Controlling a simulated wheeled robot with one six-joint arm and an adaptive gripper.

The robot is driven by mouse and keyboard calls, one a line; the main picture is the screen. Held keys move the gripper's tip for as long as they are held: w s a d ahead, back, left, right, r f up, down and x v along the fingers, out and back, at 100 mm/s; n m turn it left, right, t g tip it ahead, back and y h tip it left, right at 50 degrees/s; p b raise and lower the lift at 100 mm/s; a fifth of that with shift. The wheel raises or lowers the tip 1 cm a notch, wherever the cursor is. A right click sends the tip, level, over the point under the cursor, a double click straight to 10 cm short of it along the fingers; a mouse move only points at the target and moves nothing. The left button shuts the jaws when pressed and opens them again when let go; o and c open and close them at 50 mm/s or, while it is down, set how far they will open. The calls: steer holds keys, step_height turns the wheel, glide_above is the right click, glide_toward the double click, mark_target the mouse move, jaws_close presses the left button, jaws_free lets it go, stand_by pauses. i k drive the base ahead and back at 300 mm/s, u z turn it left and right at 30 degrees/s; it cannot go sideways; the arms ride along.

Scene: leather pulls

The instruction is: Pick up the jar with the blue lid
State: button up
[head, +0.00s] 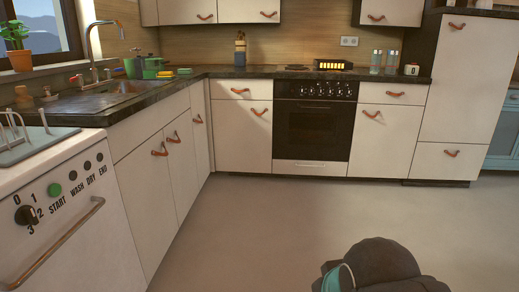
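I cannot make out for certain a jar with a blue lid. Two small clear glass containers, a left one (376,62) and a right one (391,62), stand upright side by side on the back counter, right of the stove. Their tops look pale bluish-grey, too small to tell if either is a blue lid. A narrow brown and blue item (240,50) stands on the back counter left of the stove; its kind is unclear. A dark rounded part of my arm with a teal band shows at the bottom right. My gripper is not in view.
The dark countertop (225,73) runs along the back and left, above white cabinets. A white mug-like item (411,69) stands right of the glass containers. The oven (312,122) is shut. A dishwasher (65,205) stands at the left. The floor (250,225) is clear.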

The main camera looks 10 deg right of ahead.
mark_target(391, 56)
steer(key=z, duration=0.1)
steer(key=i, duration=1.85)
steer(key=z, duration=0.6)
steer(key=i, duration=1.85)
steer(key=z, duration=0.7)
